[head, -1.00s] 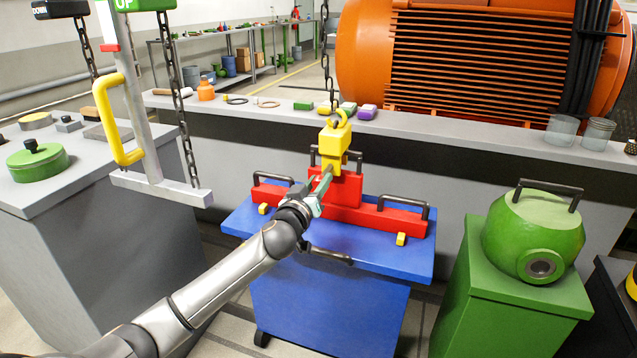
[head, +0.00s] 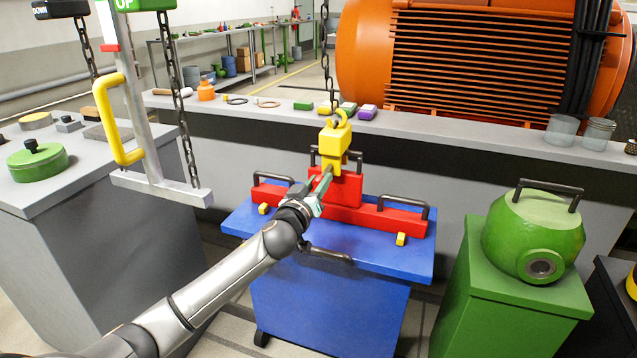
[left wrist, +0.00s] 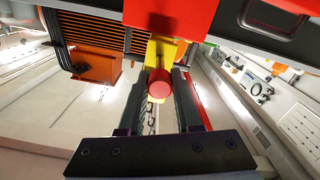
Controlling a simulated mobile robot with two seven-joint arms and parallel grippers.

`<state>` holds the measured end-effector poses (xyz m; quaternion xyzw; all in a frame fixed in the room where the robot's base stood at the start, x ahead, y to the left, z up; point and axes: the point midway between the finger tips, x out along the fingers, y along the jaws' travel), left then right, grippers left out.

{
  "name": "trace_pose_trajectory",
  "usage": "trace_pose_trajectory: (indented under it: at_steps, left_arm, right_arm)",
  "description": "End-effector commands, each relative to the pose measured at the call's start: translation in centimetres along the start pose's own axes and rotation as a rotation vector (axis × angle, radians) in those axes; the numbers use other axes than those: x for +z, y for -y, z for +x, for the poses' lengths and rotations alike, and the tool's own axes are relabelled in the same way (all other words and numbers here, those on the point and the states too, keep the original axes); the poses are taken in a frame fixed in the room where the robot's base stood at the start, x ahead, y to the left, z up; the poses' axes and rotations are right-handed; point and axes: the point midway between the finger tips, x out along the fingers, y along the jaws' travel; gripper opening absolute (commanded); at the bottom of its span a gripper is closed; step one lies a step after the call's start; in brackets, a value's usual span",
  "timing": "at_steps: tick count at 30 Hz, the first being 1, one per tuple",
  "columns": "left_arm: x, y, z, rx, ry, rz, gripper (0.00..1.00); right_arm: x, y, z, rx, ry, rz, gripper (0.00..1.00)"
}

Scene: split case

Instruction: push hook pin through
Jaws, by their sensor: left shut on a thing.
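The yellow hook block (head: 333,142) hangs on a chain above the red lifting piece (head: 348,190), at the middle of the head view. My left gripper (head: 328,170) is raised to the lower part of the block. In the left wrist view the hook pin (left wrist: 159,84) shows as a round red end against the yellow block (left wrist: 162,52). The dark fingers of my left gripper (left wrist: 160,78) stand on both sides of the pin, shut on it. The pin's far end and its depth in the block are hidden. My right gripper is not in view.
The red piece has black handles and rests on a blue cart (head: 400,262). A green pedestal (head: 510,290) with a green round housing (head: 530,235) stands at right. A hanging grey frame with a yellow handle (head: 125,120) is at left. A grey bench (head: 440,135) runs behind.

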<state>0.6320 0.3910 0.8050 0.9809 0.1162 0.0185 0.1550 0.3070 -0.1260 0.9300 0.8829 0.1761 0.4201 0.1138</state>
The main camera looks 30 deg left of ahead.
Motion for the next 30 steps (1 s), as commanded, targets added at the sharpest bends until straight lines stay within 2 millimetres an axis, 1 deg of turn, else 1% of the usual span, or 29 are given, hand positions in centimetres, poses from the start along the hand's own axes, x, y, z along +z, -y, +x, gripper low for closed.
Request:
trace_pose_trajectory:
  at_steps: [6,9,19,20,27,30]
  left_arm:
    - [0.1,0.1,2.2,-0.004,0.001,-0.004,0.0]
    - [0.1,0.1,2.9,-0.002,0.001,-0.003,0.0]
    - [0.1,0.1,3.1,-0.002,0.002,0.0,0.0]
    - [0.1,0.1,3.1,-0.002,0.002,0.0,0.35]
    - [0.1,0.1,3.1,-0.001,0.001,0.0,0.62]
    - [0.0,0.1,3.1,-0.001,0.001,0.0,0.63]
  right_arm:
    - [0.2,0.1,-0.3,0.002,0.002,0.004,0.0]
    - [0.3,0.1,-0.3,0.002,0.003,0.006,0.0]
    - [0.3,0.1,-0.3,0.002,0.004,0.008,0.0]
    - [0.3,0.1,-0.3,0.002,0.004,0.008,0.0]
    - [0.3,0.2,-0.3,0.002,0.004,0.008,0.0]
    - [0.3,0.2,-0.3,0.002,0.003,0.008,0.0]
